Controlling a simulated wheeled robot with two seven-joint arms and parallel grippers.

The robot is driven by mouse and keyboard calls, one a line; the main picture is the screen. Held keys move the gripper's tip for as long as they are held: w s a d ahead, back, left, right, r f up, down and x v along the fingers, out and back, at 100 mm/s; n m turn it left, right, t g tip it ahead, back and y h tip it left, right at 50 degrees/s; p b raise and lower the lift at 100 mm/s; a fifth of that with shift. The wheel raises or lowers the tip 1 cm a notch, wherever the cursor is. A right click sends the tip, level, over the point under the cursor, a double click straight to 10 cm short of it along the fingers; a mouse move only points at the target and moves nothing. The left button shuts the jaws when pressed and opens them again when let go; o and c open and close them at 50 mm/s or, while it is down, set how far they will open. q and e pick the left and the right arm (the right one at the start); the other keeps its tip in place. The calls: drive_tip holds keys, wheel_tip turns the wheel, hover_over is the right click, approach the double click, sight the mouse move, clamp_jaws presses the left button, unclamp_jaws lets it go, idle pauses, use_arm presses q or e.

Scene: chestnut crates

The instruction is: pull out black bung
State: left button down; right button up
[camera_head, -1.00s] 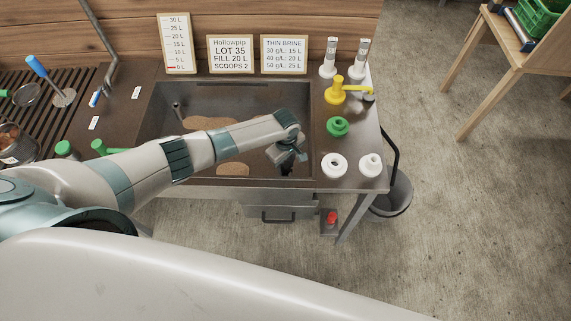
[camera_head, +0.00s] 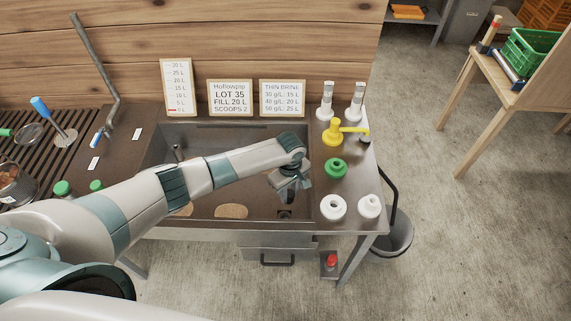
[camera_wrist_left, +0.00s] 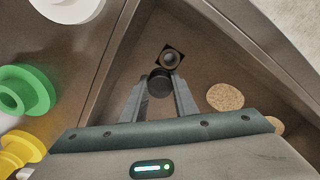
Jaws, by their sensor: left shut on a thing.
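My left gripper (camera_head: 289,196) reaches down into the sink basin (camera_head: 202,143) near its front right corner. In the left wrist view its two fingers (camera_wrist_left: 161,88) are shut on the black bung (camera_wrist_left: 160,80), a short dark cylinder between the fingertips. The drain (camera_wrist_left: 170,59), a dark square with a round hole, shows uncovered just beyond the bung, and also in the head view (camera_head: 284,214). The bung appears to be clear of the drain. My right gripper is not in view.
Right of the basin stand a yellow tap-like piece (camera_head: 333,132), a green fitting (camera_head: 336,168) and white fittings (camera_head: 333,207). Brown round patches (camera_head: 231,211) lie on the basin floor. Signs (camera_head: 230,98) stand behind. A grey bucket (camera_head: 394,238) is at the right.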

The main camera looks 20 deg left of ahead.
use_arm(q)
drive_tip(key=r+m+b, duration=0.1)
drive_tip(key=r, duration=0.2)
drive_tip(key=r+m+b, duration=0.1)
drive_tip(key=r, duration=0.2)
drive_tip(key=w+d+r+m+b, duration=0.1)
drive_tip(key=r, duration=0.2)
wheel_tip(320, 180, up, 5)
drive_tip(key=m+b, duration=0.2)
drive_tip(key=b, duration=0.1)
hover_over(290, 197)
drive_tip(key=s+a+r+m+b, duration=0.4)
drive_tip(key=s+r, duration=0.5)
drive_tip(key=s, duration=0.3)
drive_tip(key=shift+s+a+r+m+b, duration=0.2)
drive_tip(key=shift+a+r+m+b, duration=0.2)
drive_tip(key=shift+a+m, duration=0.55)
drive_tip(key=shift+d, duration=0.15)
